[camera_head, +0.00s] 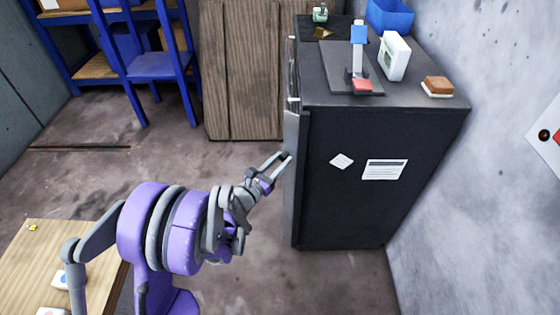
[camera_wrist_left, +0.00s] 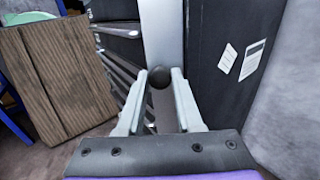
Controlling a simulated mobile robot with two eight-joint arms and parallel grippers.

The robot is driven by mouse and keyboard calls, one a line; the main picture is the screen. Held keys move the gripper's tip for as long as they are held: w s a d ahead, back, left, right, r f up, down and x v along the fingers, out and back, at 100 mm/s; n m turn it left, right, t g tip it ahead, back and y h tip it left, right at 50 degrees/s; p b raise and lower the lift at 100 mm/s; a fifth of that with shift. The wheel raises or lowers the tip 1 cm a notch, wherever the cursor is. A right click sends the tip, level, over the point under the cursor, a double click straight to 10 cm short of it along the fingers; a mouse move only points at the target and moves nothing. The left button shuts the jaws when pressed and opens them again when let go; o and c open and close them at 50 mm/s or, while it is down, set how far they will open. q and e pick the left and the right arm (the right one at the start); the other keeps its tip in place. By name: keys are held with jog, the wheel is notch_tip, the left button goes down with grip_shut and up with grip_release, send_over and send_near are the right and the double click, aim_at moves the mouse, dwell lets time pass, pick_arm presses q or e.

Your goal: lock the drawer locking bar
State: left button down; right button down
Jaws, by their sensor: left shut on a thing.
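The dark drawer cabinet (camera_head: 340,205) stands against the right wall. The locking bar (camera_head: 291,205) is a light grey vertical strip along the cabinet's front edge; it also shows in the left wrist view (camera_wrist_left: 163,35). My left gripper (camera_head: 282,160) reaches the bar at about mid-height. In the left wrist view its fingers are shut on a dark round knob (camera_wrist_left: 160,76) in front of the bar. Drawer fronts (camera_wrist_left: 118,65) show left of the bar. Whether the bar lies flat against the drawers is hard to tell. My right gripper is not in view.
The cabinet top holds a small device (camera_head: 357,62), a white box (camera_head: 394,56), a brush (camera_head: 437,86) and a blue bin (camera_head: 390,16). A wooden crate (camera_head: 240,75) stands behind, left of the cabinet. A wooden table (camera_head: 35,262) is at lower left. The floor between is clear.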

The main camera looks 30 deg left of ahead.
pick_arm(q)
jog(key=shift+a, duration=0.1)
jog(key=m+h, duration=0.1)
jog(key=h, duration=0.1)
jog(key=w+a+m+g+h, duration=0.1)
jog(key=m+h, duration=0.1)
jog(key=h, duration=0.1)
jog(key=m+g+h, duration=0.1)
jog(key=m+h, duration=0.1)
jog(key=shift+w+a+h+p, duration=0.3)
jog(key=shift+w+p, duration=0.05)
jog(key=shift+p, duration=0.05)
jog(key=shift+w+a+m+g+h+p, duration=0.1)
jog(key=shift+w+m+g+h, duration=0.3)
jog(key=shift+m+g+h, duration=0.6)
jog(key=shift+w+m+g+h+p, duration=0.15)
jog(key=shift+w+m+g+h, duration=0.3)
jog(key=shift+m+g+h, duration=0.6)
jog(key=shift+w+a+m+g+h+p, duration=0.1)
jog(key=shift+w+m+g+h, duration=0.3)
jog(key=shift+m+g+h, duration=0.6)
jog(key=shift+g+h, duration=0.25)
jog(key=shift+g, duration=0.1)
jog(key=c, duration=0.6)
grip_release()
jog(key=shift+w+d, duration=0.1)
